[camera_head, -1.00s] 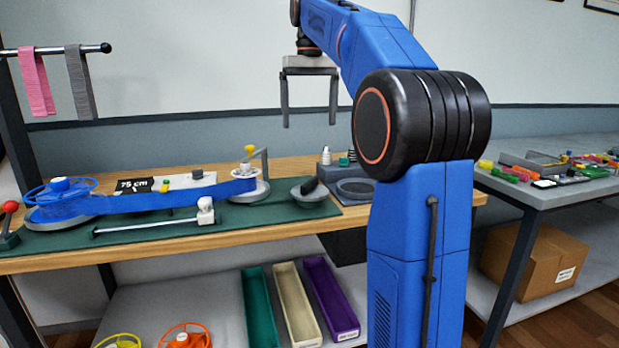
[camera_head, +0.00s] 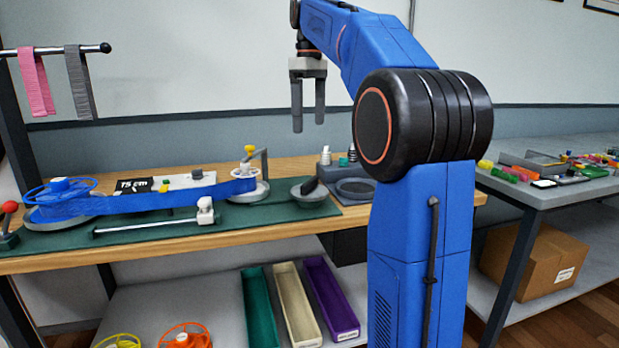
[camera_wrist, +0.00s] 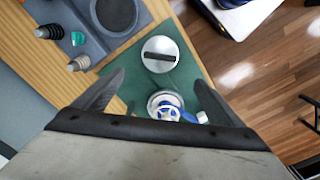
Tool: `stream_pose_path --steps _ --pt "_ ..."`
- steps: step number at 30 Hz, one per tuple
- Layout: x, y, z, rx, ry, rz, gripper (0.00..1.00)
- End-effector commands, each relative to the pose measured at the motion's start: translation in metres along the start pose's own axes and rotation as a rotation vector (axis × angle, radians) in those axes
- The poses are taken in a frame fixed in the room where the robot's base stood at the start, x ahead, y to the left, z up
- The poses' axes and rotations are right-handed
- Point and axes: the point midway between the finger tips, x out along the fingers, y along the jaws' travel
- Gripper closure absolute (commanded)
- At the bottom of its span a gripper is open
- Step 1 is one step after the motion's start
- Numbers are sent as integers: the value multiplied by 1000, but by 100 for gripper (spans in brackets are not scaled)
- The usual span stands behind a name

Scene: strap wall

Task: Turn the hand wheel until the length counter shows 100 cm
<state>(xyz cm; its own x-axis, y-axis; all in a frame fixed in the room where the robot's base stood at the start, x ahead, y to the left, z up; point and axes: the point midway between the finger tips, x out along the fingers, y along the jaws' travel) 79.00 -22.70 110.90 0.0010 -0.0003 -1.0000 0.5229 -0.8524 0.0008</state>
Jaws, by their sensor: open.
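The length counter (camera_head: 133,186) is a black plate reading 75 cm in the head view. A blue strap (camera_head: 150,202) runs from a spoked blue reel (camera_head: 60,188) at the left to a grey reel post (camera_head: 248,188) with a yellow knob. Right of the post is a grey disc (camera_head: 311,191) with a dark bar across it; I cannot tell for sure which round part is the hand wheel. The disc also shows in the wrist view (camera_wrist: 160,44). My gripper (camera_head: 308,126) is open and empty, pointing down, above the bench's right part and clear of the disc and reels.
A green mat (camera_head: 150,236) lies under the devices on the wooden bench. A grey tray (camera_head: 348,196) with small fittings stands right of the disc. A rail with pink and grey straps (camera_head: 38,82) is at the left. The air around my gripper is free.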

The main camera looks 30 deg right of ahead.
Motion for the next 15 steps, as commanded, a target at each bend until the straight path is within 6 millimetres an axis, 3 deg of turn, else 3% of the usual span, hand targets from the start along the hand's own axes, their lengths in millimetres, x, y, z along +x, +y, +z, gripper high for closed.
stream_pose_path --steps 15 --pt "66 -1 1 2 -2 -2 9"
